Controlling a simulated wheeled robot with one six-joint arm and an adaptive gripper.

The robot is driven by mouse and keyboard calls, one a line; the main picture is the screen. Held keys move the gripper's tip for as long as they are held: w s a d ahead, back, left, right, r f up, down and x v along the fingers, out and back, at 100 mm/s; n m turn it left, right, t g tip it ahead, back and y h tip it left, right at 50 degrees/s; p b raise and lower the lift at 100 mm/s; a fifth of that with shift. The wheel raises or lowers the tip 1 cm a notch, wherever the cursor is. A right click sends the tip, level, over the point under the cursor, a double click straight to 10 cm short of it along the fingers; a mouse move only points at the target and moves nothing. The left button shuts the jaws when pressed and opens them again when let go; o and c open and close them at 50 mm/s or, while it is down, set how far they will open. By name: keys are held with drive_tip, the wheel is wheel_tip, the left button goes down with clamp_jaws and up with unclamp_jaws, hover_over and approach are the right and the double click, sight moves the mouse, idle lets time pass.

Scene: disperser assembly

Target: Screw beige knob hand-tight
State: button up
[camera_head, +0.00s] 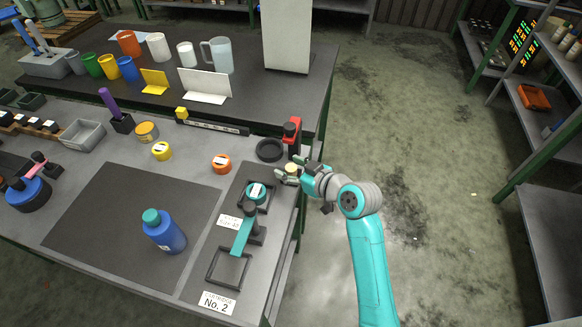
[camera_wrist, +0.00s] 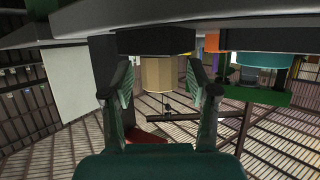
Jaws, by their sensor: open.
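The beige knob (camera_head: 291,168) is at the right edge of the workbench, just in front of the red and black fixture (camera_head: 293,137). In the wrist view the beige knob (camera_wrist: 158,75) sits against a dark round part (camera_wrist: 155,40). My gripper (camera_head: 291,169) is at the knob, with one finger on each side of it. In the wrist view my gripper (camera_wrist: 161,85) is open, with the knob between the fingertips. A narrow gap shows on the right, and contact on the left is hard to judge. How far the knob is screwed in cannot be seen.
A black ring (camera_head: 269,150) lies left of the fixture. A blue bottle (camera_head: 163,232) stands on the dark mat (camera_head: 105,210). The floor right of the bench is clear.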

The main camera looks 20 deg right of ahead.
drive_tip(key=v, duration=1.2)
idle(0.3)
drive_tip(key=s+a+f+m+h, duration=0.1)
drive_tip(key=s+f+m+h, duration=0.2)
drive_tip(key=s+f, duration=0.3)
drive_tip(key=s+a+f+m+h, duration=0.15)
drive_tip(key=s+f, duration=0.25)
drive_tip(key=s, duration=0.5)
drive_tip(key=s+a+r+t, duration=0.1)
drive_tip(key=s+r, duration=0.1)
drive_tip(key=s, duration=0.7)
drive_tip(key=s+r+t, duration=0.1)
drive_tip(key=s+r, duration=0.2)
drive_tip(key=s, duration=0.6)
drive_tip(key=shift+s+a+r+h, duration=0.15)
drive_tip(key=shift+a+r+h, duration=0.05)
drive_tip(key=shift+a+h, duration=0.25)
